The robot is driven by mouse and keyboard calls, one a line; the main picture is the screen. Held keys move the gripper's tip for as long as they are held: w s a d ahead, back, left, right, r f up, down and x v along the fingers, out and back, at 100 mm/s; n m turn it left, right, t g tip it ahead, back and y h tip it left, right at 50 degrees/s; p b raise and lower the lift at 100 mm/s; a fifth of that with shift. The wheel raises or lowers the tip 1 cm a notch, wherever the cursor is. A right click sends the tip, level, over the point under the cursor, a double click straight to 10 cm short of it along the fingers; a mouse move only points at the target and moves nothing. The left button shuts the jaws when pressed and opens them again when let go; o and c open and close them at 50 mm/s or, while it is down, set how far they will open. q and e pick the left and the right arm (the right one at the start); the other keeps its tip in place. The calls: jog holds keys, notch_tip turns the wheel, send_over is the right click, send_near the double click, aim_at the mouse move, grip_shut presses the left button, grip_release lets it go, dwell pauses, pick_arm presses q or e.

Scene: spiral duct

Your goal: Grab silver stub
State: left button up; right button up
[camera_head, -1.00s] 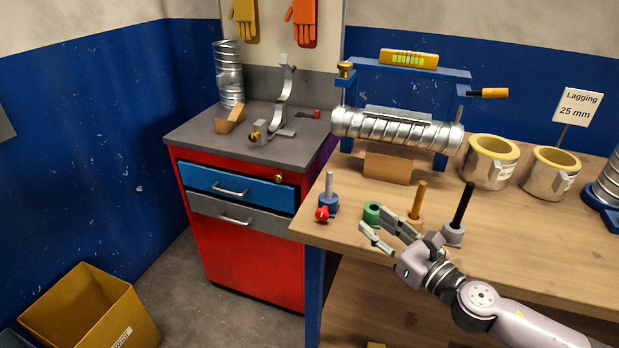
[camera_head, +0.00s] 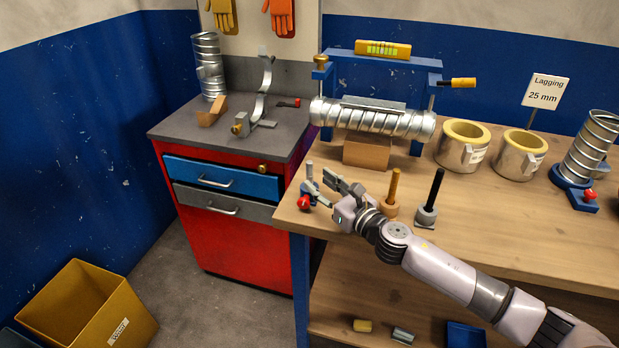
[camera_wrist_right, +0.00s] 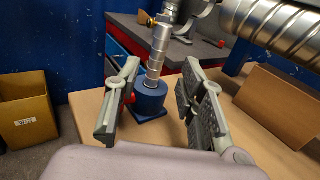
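The silver stub (camera_head: 309,172) stands upright in a blue base with a red knob near the left front corner of the wooden bench. In the right wrist view the stub (camera_wrist_right: 158,50) rises from its blue base (camera_wrist_right: 149,97), seen between my spread fingers. My right gripper (camera_head: 324,188) is open and empty, just right of the stub; its fingers (camera_wrist_right: 160,92) do not visibly touch it. The lower part of the stub and base is partly covered by the fingers in the head view. My left gripper is not in view.
An orange stub (camera_head: 394,184) and a black stub (camera_head: 436,187) stand right of my gripper. A spiral duct (camera_head: 372,120) lies on a cardboard-brown block (camera_head: 367,151) behind it. The red cabinet (camera_head: 235,245) is left of the bench (camera_head: 500,220).

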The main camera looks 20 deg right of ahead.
aim_at(310, 178)
jog(key=x, duration=0.4)
jog(key=shift+s+a+f+p, duration=0.1)
jog(key=shift+s+a+p, duration=0.1)
jog(key=shift+p, duration=0.1)
jog(key=shift+w+a, duration=0.1)
jog(key=shift+w, duration=0.2)
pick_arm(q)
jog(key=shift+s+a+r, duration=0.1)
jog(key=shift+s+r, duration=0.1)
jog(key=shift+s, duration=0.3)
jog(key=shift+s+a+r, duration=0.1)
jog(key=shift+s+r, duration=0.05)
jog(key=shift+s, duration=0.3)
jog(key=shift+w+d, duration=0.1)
pick_arm(e)
jog(key=c, duration=0.3)
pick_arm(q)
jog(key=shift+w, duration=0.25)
pick_arm(e)
grip_shut()
